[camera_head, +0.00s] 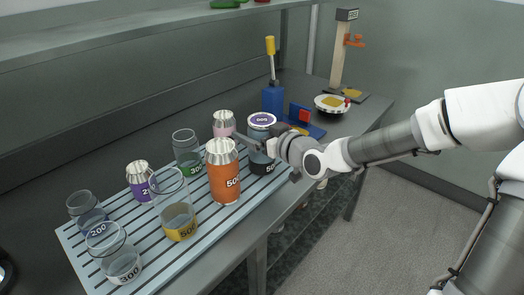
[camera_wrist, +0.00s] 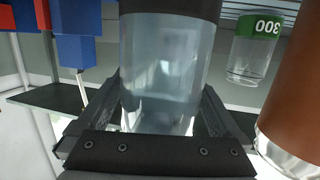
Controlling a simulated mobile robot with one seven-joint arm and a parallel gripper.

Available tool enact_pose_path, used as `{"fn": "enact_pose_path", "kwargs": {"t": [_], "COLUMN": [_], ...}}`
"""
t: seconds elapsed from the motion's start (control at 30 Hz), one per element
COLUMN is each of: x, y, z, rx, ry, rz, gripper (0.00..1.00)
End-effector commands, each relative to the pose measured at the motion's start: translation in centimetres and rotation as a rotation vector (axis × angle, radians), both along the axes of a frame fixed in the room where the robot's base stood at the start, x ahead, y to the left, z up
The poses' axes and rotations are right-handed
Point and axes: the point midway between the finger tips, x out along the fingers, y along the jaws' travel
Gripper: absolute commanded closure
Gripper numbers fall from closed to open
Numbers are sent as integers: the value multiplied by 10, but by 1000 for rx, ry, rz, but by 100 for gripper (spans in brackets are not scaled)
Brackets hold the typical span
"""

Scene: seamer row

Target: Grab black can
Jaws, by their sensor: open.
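The black can shows as a clear, bluish, upright vessel with a black band (camera_head: 261,167) around its bottom, at the far right end of the slatted rack. A round purple and silver top marked 500 (camera_head: 262,119) shows at its upper end. In the wrist view, which is upside down, its clear body (camera_wrist: 165,65) fills the middle below the black band. My gripper (camera_head: 257,147) is open at its upper body, with one finger on each side of it in the wrist view (camera_wrist: 165,110). I cannot tell whether the fingers touch it.
An orange 500 can (camera_head: 223,178) stands close by. A green-banded 300 glass (camera_head: 188,153) and a pink can (camera_head: 224,123) are behind. Several other vessels fill the slatted rack (camera_head: 78,249). A blue holder (camera_head: 272,101) stands beyond. The bench's front edge is near my arm.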

Motion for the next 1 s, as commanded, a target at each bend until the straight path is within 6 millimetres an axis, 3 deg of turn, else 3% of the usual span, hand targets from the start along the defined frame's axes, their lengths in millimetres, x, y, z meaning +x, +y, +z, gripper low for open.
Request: {"fn": "enact_pose_path", "kwargs": {"t": [0.2,0.23,0.77,1.0], "x": [0,0,0,1], "y": [0,0,0,0], "z": [0,0,0,1], "rx": [-1,-1,-1,0], "ry": [1,1,1,-2], "rz": [0,0,0,0], "gripper": [0,4,99,100]}}
